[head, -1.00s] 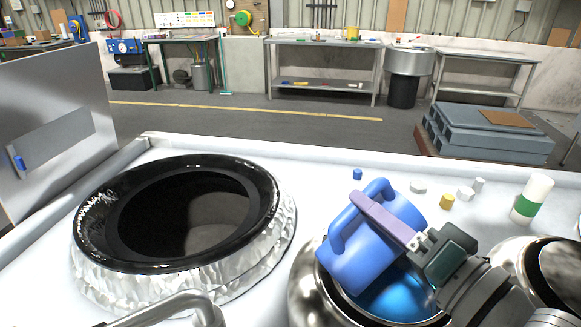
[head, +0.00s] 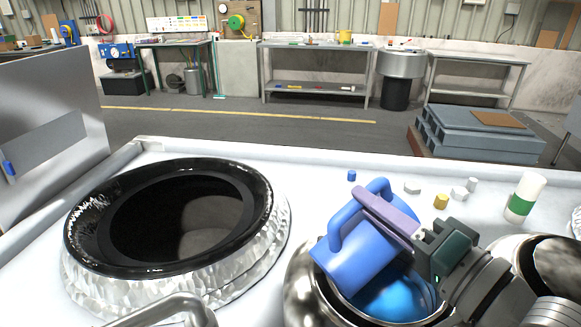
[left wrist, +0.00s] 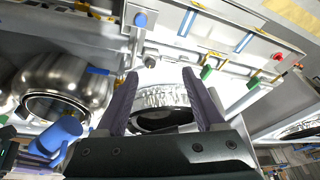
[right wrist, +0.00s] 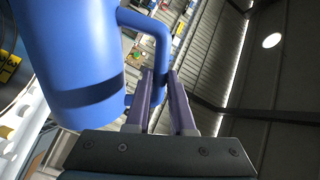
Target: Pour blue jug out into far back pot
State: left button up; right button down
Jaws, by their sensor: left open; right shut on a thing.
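The blue jug (head: 352,258) is tilted above a shiny steel pot (head: 300,284) at bottom centre. My right gripper (head: 368,200) is shut on its handle; the right wrist view shows the fingers (right wrist: 162,82) at the handle, beside the jug body (right wrist: 75,50). Blue shows inside the steel pot, liquid or reflection, I cannot tell. I see no stream, and the jug's contents are hidden. A large hammered pot (head: 250,240) with a black rim stands at left. My left gripper (left wrist: 165,95) is open and empty, with the hammered pot (left wrist: 162,97) beyond its fingers.
Another steel pot (head: 510,252) stands at right, partly cut off. A white cylinder with a green band (head: 525,198) and several small blocks lie behind the jug on the pale worktop (head: 290,165). An upright metal panel (head: 50,125) stands at left.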

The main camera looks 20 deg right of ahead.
jog(key=shift+w+d+f+m+b, duration=0.1)
jog(key=shift+d+f+m+b, duration=0.1)
jog(key=shift+d+m+b, duration=0.25)
jog(key=shift+d+m, duration=0.25)
jog(key=shift+w+d+m+b, duration=0.15)
jog(key=shift+d+m+b, duration=0.35)
jog(key=shift+d, duration=0.1)
jog(key=shift+d+r, duration=0.1)
